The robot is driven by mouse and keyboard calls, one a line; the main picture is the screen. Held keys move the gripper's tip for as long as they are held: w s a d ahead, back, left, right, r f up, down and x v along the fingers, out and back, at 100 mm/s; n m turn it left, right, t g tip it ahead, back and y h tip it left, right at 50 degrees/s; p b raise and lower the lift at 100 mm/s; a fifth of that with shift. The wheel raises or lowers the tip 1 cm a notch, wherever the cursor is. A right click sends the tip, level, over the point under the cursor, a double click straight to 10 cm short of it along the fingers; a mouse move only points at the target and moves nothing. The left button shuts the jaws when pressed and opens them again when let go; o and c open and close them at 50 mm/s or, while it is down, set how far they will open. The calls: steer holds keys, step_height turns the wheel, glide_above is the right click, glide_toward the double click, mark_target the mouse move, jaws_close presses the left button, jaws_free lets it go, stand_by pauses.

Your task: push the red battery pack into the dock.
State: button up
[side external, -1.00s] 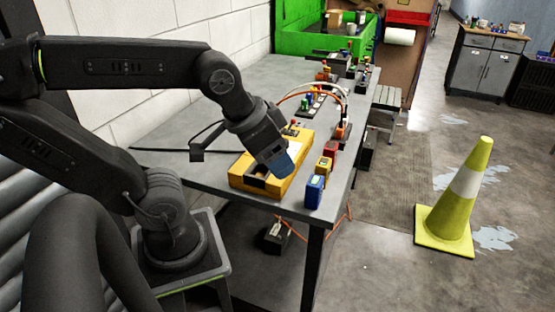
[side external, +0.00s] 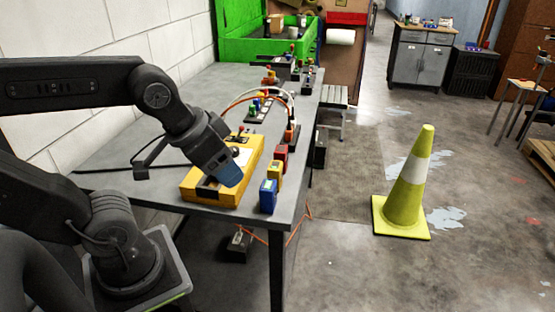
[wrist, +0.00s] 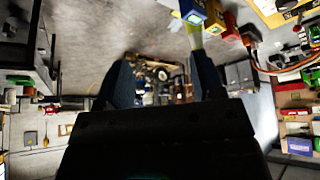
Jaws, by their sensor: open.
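The red battery pack (side external: 281,156) stands upright near the table's right edge, behind a yellow pack (side external: 275,173) and a blue pack (side external: 268,197). The yellow box (side external: 247,160), apparently the dock, lies left of this row. My gripper (side external: 229,176) is tilted down above the box's near part, left of the packs and apart from them. In the wrist view my gripper (wrist: 160,78) has its two blue fingers spread with nothing held between them. The red pack (wrist: 231,24) shows at the top right, beside the yellow and blue packs. The dock's opening for the pack is not clear.
Orange and white cables (side external: 262,95) arch over the table behind the packs. A small board with coloured parts (side external: 257,108) and a green bin (side external: 262,48) are farther back. The table's left part is mostly clear. A yellow cone (side external: 407,185) stands on the floor.

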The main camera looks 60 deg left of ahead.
stand_by(0.5)
steer(key=n+g, duration=0.6)
steer(key=n, duration=0.3)
glide_above(281, 149)
step_height(281, 149, down, 5)
steer(key=shift+w+a+f, duration=0.1)
steer(key=shift+a+f, duration=0.05)
steer(key=shift+f, duration=4.85)
steer(key=shift+c, duration=0.3)
